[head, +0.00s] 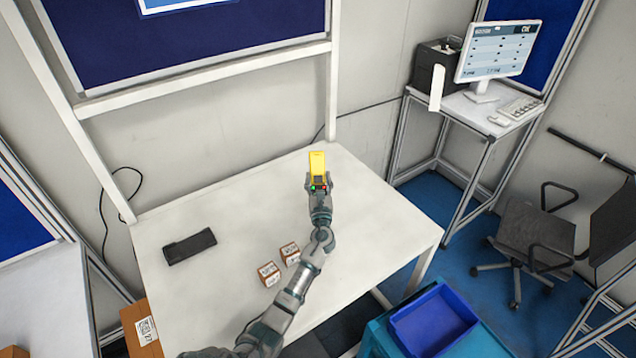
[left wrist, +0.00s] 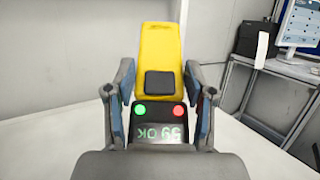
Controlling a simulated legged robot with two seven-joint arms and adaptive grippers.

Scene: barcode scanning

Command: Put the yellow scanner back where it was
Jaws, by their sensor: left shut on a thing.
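The yellow scanner (head: 317,164) is near the far edge of the white table (head: 230,215), with its yellow part pointing away from me. My left gripper (head: 319,188) is shut on it. In the left wrist view, the scanner (left wrist: 160,55) sits between the two fingers of the left gripper (left wrist: 160,105). A green light, a red light and a small display reading "59 OK" show at its near end. I cannot tell whether the scanner touches the table. My right gripper is in neither view.
A black flat object (head: 189,246) lies on the table's left. Two small brown boxes (head: 269,273) (head: 290,253) lie near the middle, beside my left arm. A blue bin (head: 433,320) stands at the lower right. A monitor (head: 499,50) stands on a side table. The table's right part is clear.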

